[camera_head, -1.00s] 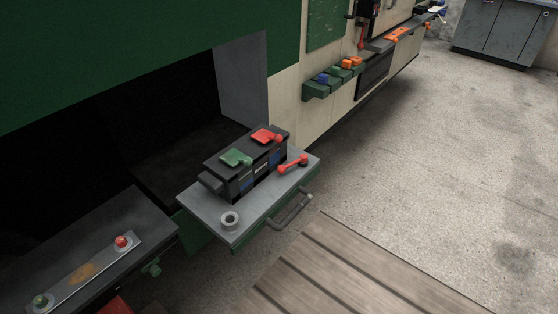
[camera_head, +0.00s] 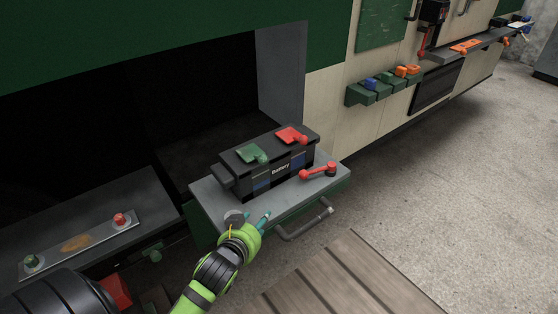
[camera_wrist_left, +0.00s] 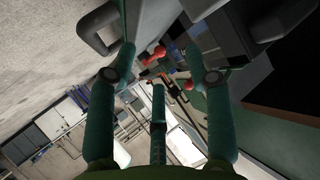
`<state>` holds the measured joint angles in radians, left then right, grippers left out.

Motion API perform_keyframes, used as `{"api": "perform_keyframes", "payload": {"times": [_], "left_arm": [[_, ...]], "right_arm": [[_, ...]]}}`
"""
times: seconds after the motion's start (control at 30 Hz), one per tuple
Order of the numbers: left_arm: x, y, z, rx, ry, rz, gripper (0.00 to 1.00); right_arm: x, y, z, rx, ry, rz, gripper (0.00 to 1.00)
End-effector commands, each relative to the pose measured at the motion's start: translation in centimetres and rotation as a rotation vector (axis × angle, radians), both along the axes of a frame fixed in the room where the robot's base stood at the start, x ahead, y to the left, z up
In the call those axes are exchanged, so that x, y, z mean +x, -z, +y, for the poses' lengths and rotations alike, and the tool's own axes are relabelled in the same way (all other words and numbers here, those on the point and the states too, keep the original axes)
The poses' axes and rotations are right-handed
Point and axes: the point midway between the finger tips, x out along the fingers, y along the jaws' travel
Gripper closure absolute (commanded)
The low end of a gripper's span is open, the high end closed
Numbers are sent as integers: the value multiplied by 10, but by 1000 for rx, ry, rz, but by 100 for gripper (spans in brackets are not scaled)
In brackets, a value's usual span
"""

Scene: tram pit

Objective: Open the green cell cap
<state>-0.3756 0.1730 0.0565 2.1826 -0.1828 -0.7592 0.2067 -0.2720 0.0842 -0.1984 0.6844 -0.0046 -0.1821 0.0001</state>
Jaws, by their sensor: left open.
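The green cell cap (camera_head: 252,153) lies flat on top of the black battery (camera_head: 268,171), towards its left end, and looks shut. A red cell cap (camera_head: 291,134) sits beside it at the right end. The battery stands on a grey pull-out tray (camera_head: 325,181). My left gripper (camera_head: 250,218) is over the tray's front left corner, in front of the battery and apart from the green cap. Its teal fingers (camera_wrist_left: 158,80) are spread and empty in the left wrist view, where I cannot make out the green cap. My right gripper is not in view.
A red lever (camera_head: 318,172) lies on the tray's right side. A handle (camera_head: 305,219) sticks out from its front. A dark ledge with a metal strip (camera_head: 80,244) is at the left. Small coloured blocks (camera_head: 385,78) line the wall shelf. Open floor lies to the right.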

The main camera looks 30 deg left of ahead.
Motion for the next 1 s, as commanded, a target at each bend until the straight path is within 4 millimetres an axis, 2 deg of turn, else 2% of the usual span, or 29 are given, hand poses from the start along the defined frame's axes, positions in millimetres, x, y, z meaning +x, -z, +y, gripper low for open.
{"api": "perform_keyframes", "payload": {"times": [0.2, 0.4, 0.57, 0.8, 1.0], "left_arm": [[40, -50, 30, 55, 2, -264, 48], [58, -86, 44, 90, 24, -438, 48], [71, -92, 47, 96, 32, -467, 48], [107, -92, 54, 96, 32, -465, 48], [126, -91, 57, 95, 32, -463, 48]], "right_arm": [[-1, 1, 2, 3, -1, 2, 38], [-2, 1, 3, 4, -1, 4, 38], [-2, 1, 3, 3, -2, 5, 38], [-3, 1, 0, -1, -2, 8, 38], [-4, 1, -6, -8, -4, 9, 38]]}}
